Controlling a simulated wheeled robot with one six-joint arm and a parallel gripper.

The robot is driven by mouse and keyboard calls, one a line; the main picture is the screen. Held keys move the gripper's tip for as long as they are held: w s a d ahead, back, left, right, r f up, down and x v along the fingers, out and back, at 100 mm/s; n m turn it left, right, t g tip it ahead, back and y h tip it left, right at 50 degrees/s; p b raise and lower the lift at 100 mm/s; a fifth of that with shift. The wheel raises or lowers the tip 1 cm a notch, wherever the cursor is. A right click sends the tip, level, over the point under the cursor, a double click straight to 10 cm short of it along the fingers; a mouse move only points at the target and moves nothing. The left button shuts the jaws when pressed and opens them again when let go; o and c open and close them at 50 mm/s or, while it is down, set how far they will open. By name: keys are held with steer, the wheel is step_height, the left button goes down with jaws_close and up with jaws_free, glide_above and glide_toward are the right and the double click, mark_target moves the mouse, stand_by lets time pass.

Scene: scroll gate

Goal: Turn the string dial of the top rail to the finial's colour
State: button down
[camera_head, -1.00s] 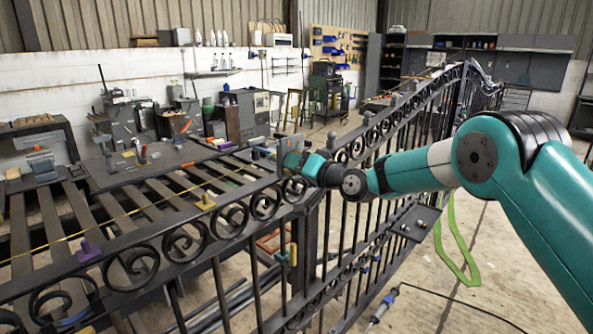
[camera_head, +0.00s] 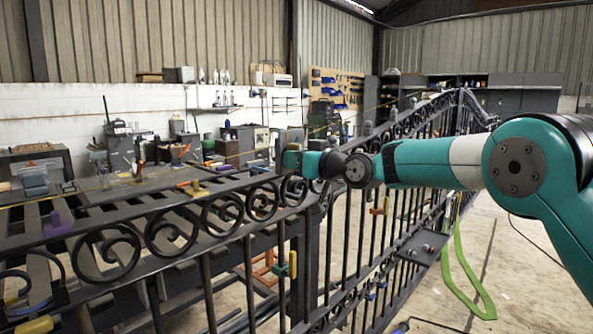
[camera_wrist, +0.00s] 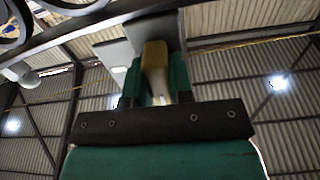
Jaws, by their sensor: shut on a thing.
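The gate's dark top rail (camera_head: 150,216) runs from lower left towards the middle, above a row of iron scrolls. My gripper (camera_wrist: 153,75) is shut on a yellow-tan upright piece (camera_wrist: 155,60) between its teal fingers, with a grey plate behind it. In the head view my gripper (camera_head: 289,152) is at the rail near the central post; its fingertips and the held piece are too small to make out there. I cannot tell which part is the finial.
A yellow string (camera_head: 60,197) stretches above the rail. A cluttered workbench (camera_head: 125,188) stands behind the rail at left. The floor at right is mostly clear.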

stand_by(0.4)
steer(key=c, duration=1)
jaws_free()
steer(key=b+v, duration=0.4)
steer(key=v, duration=1.3)
steer(key=shift+s+b, duration=0.25)
steer(key=shift+b, duration=0.1)
steer(key=shift+d, duration=0.1)
